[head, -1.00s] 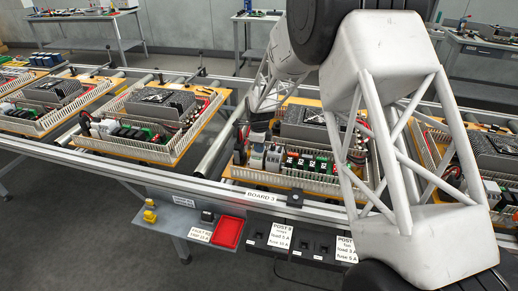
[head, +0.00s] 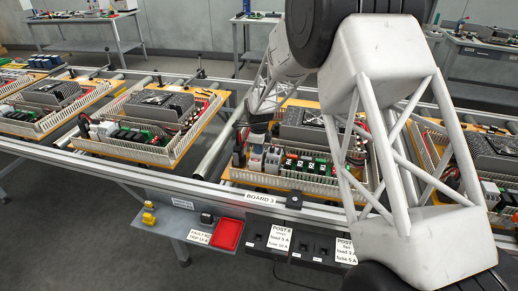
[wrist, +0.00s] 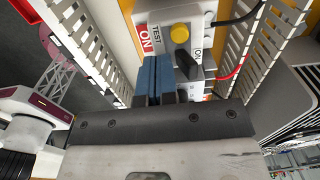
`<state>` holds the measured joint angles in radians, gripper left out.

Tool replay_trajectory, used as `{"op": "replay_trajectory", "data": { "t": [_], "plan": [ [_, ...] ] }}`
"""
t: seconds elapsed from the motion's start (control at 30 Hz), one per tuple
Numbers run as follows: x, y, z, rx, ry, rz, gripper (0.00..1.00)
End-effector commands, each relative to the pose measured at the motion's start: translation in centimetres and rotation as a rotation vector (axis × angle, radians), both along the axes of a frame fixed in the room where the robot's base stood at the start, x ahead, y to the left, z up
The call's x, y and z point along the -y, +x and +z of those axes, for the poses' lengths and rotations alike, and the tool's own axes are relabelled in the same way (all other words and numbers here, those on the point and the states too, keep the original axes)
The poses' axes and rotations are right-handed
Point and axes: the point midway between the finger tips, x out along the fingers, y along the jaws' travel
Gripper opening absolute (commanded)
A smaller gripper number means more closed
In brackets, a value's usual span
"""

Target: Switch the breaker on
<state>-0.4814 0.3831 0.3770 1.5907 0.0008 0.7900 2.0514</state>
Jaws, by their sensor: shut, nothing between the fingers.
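The breaker is a pale module with a yellow button (wrist: 180,33) marked TEST, a red ON label (wrist: 146,41) and a black toggle lever (wrist: 186,54). In the wrist view, my gripper (wrist: 157,75) has its two blue fingers together, with nothing held. The fingertips are beside the black lever, to its left and just below the ON label. I cannot tell whether they touch the lever. In the head view, my gripper end (head: 257,134) is over the pale modules (head: 256,157) at the left of the board; the lever is too small to make out there.
White slotted duct walls (wrist: 92,50) rise on both sides of the breaker, with black and red wires (wrist: 232,70) at the right. Green and black parts (head: 305,163) stand right of the modules. A red tray (head: 228,234) sits on the front shelf.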

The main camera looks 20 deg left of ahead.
Motion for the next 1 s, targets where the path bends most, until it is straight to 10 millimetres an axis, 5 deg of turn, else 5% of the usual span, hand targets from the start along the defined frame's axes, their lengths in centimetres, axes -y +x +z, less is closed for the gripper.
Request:
{"op": "replay_trajectory", "data": {
  "t": [0.37, 1.0],
  "plan": [
    [0.0, 0.0, 0.4, 0.0, 0.0, 0.0, 0.0],
    [0.0, 0.0, 4.7, 0.001, 0.001, 0.0, 0.0]
  ]
}}
